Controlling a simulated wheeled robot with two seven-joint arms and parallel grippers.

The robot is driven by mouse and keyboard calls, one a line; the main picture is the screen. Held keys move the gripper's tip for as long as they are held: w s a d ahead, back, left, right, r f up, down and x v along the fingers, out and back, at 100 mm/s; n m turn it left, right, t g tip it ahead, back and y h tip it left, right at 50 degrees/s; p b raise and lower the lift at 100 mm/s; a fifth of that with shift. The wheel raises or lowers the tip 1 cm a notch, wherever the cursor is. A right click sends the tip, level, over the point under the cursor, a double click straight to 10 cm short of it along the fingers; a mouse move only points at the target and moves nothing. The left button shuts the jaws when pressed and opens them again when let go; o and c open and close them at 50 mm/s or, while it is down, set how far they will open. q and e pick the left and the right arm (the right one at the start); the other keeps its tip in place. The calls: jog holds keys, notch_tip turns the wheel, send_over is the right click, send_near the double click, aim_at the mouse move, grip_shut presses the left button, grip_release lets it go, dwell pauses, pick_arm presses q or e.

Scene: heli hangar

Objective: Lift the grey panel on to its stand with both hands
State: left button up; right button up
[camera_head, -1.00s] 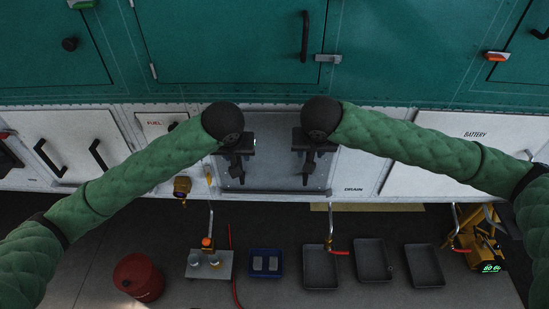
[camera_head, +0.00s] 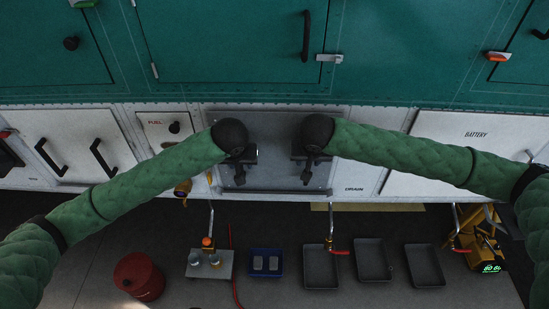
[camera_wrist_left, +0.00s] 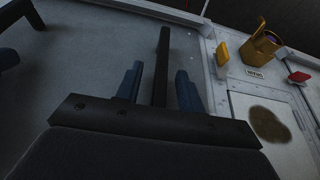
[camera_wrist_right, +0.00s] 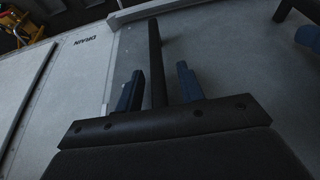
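The grey panel (camera_head: 272,150) is set in the white lower band of the helicopter's side, in the middle of the head view. It fills much of the left wrist view (camera_wrist_left: 90,60) and the right wrist view (camera_wrist_right: 220,40). My left gripper (camera_head: 238,168) is at the panel's left part, its two fingers apart on either side of a dark upright handle (camera_wrist_left: 162,60). My right gripper (camera_head: 306,170) is at the right part, its fingers also apart around a second dark handle (camera_wrist_right: 155,60). Gaps show between fingers and handles. I cannot pick out the stand.
Below on the floor are a red drum (camera_head: 138,277), a grey tray with jars (camera_head: 222,270), a blue bin (camera_head: 266,250) and several dark trays (camera_head: 321,285). A yellow device (camera_head: 480,245) stands at the right. A yellow fitting (camera_wrist_left: 262,45) is beside the panel.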

pick_arm(q)
grip_shut()
pick_arm(e)
grip_shut()
pick_arm(q)
jog(key=shift+r, duration=0.1)
dwell(0.8)
